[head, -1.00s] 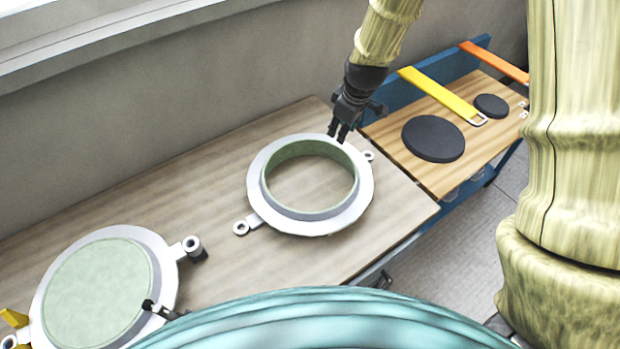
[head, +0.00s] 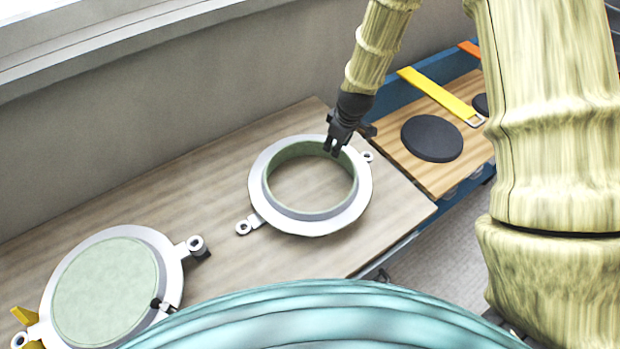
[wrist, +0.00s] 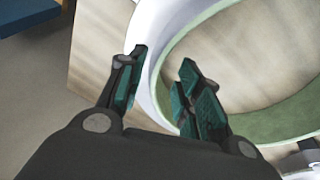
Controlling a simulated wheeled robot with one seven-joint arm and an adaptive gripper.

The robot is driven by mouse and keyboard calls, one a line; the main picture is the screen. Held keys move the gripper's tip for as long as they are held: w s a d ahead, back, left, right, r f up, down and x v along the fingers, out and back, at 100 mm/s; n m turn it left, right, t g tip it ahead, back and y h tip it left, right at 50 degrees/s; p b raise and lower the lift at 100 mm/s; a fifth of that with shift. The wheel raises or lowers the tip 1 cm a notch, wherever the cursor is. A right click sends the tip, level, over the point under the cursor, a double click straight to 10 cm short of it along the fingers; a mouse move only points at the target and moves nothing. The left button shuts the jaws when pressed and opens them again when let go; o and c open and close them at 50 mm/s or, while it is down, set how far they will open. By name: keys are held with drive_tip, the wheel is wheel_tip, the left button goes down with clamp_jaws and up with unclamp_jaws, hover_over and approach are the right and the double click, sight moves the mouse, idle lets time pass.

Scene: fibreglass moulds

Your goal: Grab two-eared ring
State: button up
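The two-eared ring (head: 266,213) lies flat on the wooden table, with a white flange, a raised wall green on the inside and an open middle. One ear (head: 243,227) points to the lower left and the other (head: 367,156) to the upper right. My gripper (head: 334,152) is at the ring's far rim, near the upper-right ear. In the wrist view my gripper (wrist: 160,95) has its fingers apart, with the ring's white flange and wall (wrist: 152,62) showing beyond and between them. I cannot tell whether the fingers touch the ring.
A round mould with a pale green disc (head: 108,290) lies at the lower left of the table (head: 215,180). On the right, a wooden-topped blue cart (head: 415,182) holds a black disc (head: 432,139) and a yellow strap (head: 435,93). The wall is behind.

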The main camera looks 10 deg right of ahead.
drive_tip(key=shift+x, duration=1.05)
drive_tip(key=shift+c, duration=0.2)
clamp_jaws()
